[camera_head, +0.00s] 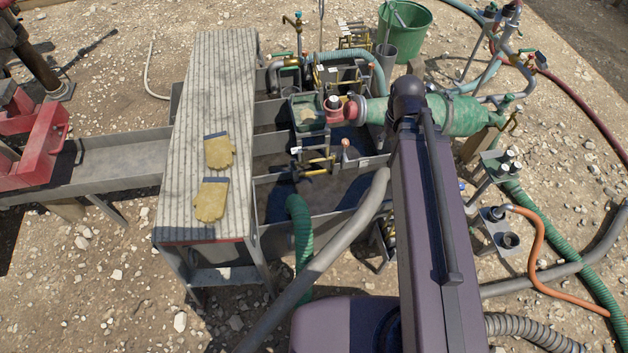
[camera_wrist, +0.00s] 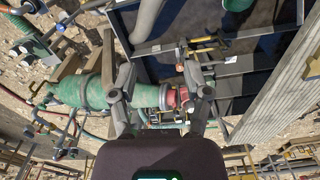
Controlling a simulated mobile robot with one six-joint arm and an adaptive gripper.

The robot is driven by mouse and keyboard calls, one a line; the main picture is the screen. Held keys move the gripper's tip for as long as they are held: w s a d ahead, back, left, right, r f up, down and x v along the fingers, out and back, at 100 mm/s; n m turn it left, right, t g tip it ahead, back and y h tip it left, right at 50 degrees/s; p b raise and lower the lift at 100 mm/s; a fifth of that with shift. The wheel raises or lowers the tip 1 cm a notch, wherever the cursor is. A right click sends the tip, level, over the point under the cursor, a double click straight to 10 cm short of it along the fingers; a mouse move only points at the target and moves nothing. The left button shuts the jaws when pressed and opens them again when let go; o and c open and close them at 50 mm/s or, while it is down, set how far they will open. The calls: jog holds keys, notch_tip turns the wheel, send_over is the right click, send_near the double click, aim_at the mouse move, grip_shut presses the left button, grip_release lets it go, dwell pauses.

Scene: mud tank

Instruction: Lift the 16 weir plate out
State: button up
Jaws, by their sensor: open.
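My gripper (camera_wrist: 155,82) is open and empty in the wrist view, its two fingers spread wide above the green pump body and its red fitting (camera_wrist: 177,97). In the head view it is hidden behind my own arm. The grey mud tank (camera_head: 270,143) has several compartments with dividers. A plate with a yellow handle (camera_head: 318,161) stands across the middle of the tank, with a small pale tag at its left. A yellow-handled bar (camera_wrist: 205,41) shows in the wrist view. More yellow handles (camera_head: 342,57) are farther back. No number is readable, so I cannot tell which plate is 16.
A ribbed walkway (camera_head: 208,110) with two yellow gloves (camera_head: 211,200) covers the tank's left part. The green pump body (camera_head: 455,115) and red fitting lie across the right side. Grey and green hoses (camera_head: 302,245) cross the front. A green bucket (camera_head: 404,30) stands behind.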

jog(key=w+a+f+n+t+b, duration=0.1)
jog(key=w+a+f+n+b, duration=0.85)
jog(key=w+f+b, duration=0.35)
jog(key=n+t+b, duration=0.2)
jog(key=n+b, duration=0.7)
jog(key=n, duration=0.2)
send_near(317, 147)
jog(key=shift+s+d+r+m+y, duration=0.1)
jog(key=shift+d+r+m+y, duration=0.1)
jog(key=shift+r, duration=0.5)
jog(key=shift+d+r+m+y, duration=0.1)
jog(key=shift+d+r+y, duration=0.1)
jog(key=shift+r, duration=0.55)
jog(key=shift+f+b, duration=0.15)
jog(key=shift+b, duration=0.2)
jog(key=b+x, duration=0.8)
jog(key=shift+f, duration=0.2)
jog(key=shift+b+x, duration=2.55)
jog(key=shift+x, duration=0.05)
jog(key=shift+s, duration=0.15)
grip_shut()
